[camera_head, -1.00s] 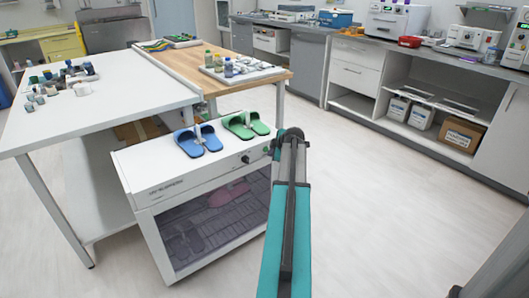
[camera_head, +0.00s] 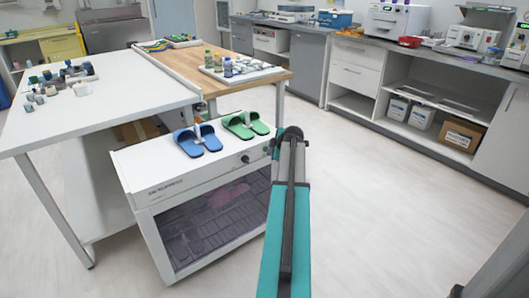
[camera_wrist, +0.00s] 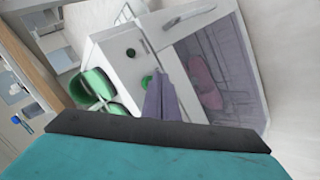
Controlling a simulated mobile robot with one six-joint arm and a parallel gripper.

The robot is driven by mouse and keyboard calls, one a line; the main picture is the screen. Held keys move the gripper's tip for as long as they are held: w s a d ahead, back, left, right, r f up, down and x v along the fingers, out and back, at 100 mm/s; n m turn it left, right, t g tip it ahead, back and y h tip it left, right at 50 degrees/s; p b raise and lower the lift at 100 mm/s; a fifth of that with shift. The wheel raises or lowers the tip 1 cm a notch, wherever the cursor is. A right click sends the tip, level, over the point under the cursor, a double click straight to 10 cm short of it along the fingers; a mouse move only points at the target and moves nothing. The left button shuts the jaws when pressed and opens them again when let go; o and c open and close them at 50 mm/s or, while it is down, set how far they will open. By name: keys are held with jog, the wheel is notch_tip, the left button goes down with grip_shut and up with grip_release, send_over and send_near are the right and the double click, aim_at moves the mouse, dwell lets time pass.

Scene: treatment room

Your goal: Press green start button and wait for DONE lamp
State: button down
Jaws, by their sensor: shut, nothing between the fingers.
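A white cabinet (camera_head: 160,172) with a clear front window stands beside the white table. Its front panel has a black knob (camera_head: 245,159), which also shows in the wrist view (camera_wrist: 131,52). I cannot make out a lit DONE lamp.
Blue slippers (camera_head: 198,140) and green slippers (camera_head: 245,125) rest on top of the cabinet. Pink footwear (camera_wrist: 203,80) shows inside. A white table (camera_head: 110,95) with several small items stands left. The floor (camera_head: 390,210) to the right is clear.

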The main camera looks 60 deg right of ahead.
jog(key=shift+w+d, duration=0.15)
jog(key=shift+w, duration=0.25)
dwell(0.8)
jog(key=shift+s, duration=0.2)
jog(key=shift+s+a+b, duration=0.3)
jog(key=shift+s+b, duration=0.1)
jog(key=shift+s, duration=0.2)
jog(key=shift+s, duration=0.15)
jog(key=s, duration=0.1)
jog(key=s+a, duration=0.1)
jog(key=s, duration=0.1)
jog(key=s+b, duration=0.1)
jog(key=shift+s+a, duration=0.25)
jog(key=shift+a, duration=0.05)
dwell(0.5)
dwell(0.6)
